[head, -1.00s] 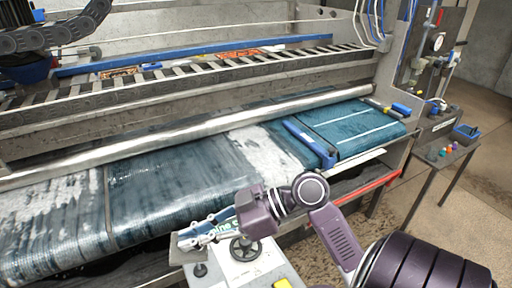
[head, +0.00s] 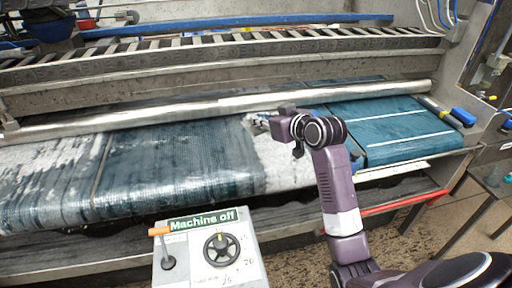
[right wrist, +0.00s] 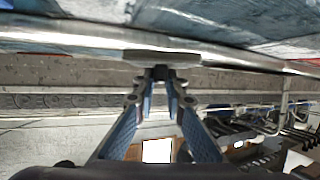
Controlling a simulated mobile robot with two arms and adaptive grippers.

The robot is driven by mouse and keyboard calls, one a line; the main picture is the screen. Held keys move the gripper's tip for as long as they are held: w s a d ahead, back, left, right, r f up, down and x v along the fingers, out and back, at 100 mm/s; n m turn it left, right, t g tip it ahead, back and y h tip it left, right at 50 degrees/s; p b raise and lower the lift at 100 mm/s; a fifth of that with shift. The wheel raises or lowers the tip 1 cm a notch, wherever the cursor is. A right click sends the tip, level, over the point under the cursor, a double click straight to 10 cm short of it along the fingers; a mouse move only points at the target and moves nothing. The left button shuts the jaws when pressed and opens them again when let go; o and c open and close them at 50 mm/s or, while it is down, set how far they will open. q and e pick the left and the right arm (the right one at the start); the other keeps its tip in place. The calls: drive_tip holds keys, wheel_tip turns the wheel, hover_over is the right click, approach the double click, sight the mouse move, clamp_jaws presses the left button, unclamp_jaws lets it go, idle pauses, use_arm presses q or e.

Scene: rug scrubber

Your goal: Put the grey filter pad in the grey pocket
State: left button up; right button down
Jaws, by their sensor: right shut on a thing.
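My right gripper (head: 262,118) reaches over the wet rug, near the long metal roller. In the right wrist view its two blue-padded fingers (right wrist: 160,80) close together on a thin grey slab, the grey filter pad (right wrist: 182,59), seen nearly edge-on. In the head view the pad is too small and too hidden by the wrist to make out. I cannot make out the grey pocket in either view. My left gripper is not in view.
The metal roller (head: 230,104) runs across above the rug (head: 180,160). A red bar (head: 405,203) edges the right side.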

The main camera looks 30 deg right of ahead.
drive_tip(key=w+d+r+m+h+b, duration=0.2)
drive_tip(key=w+d+r+m+h, duration=0.2)
drive_tip(key=w+d+r, duration=0.15)
drive_tip(key=p, duration=0.1)
hover_over(267, 148)
drive_tip(key=shift+g+h, duration=0.3)
wheel_tip(267, 148, down, 15)
drive_tip(key=shift+w+f, duration=0.1)
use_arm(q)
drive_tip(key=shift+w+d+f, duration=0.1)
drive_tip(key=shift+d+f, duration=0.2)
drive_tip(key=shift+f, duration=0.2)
use_arm(e)
drive_tip(key=shift+f, duration=2.35)
drive_tip(key=c, duration=2)
unclamp_jaws()
drive_tip(key=shift+f, duration=0.1)
